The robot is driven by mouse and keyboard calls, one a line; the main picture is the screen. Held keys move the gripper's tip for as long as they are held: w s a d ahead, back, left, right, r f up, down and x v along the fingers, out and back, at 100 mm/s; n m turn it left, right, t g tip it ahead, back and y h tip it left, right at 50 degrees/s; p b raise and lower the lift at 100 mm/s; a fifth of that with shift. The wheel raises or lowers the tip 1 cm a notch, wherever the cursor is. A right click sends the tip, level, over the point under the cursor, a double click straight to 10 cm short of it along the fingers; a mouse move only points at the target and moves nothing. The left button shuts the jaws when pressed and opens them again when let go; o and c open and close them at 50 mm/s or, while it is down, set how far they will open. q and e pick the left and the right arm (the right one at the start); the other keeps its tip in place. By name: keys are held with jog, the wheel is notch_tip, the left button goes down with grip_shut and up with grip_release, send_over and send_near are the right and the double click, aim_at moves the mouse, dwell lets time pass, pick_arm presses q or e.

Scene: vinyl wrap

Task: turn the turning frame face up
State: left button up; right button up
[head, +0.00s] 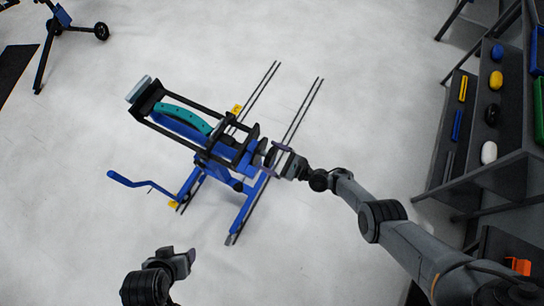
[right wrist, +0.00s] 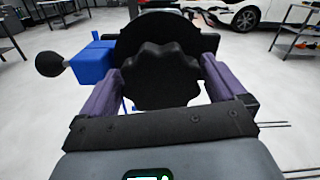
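The turning frame (head: 178,108) is a black rectangular frame on a blue stand (head: 240,215), tilted in the head view. A teal curved part (head: 185,115) shows between its bars. A blue crank (head: 140,183) sticks out to the left. My right gripper (head: 278,160) is at the stand's right end. In the right wrist view, its purple fingers are spread wide on both sides of a black scalloped knob (right wrist: 160,80); firm contact is not clear. My left gripper (head: 188,262) is low in the head view, apart from the stand; its finger gap cannot be made out.
A dark shelf (head: 500,165) with coloured tools stands at the right. Thin dark rails (head: 303,110) lie along the floor behind the stand. Another blue wheeled stand (head: 62,25) is at the top left. The floor left of the stand is clear.

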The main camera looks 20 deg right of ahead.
jog(key=shift+d, duration=0.1)
jog(key=shift+s+d, duration=0.35)
jog(key=shift+s, duration=0.05)
jog(key=p+v, duration=0.2)
jog(key=v, duration=0.7)
jog(key=shift+s+d, duration=0.2)
jog(key=shift+d, duration=0.05)
jog(key=shift+s, duration=0.1)
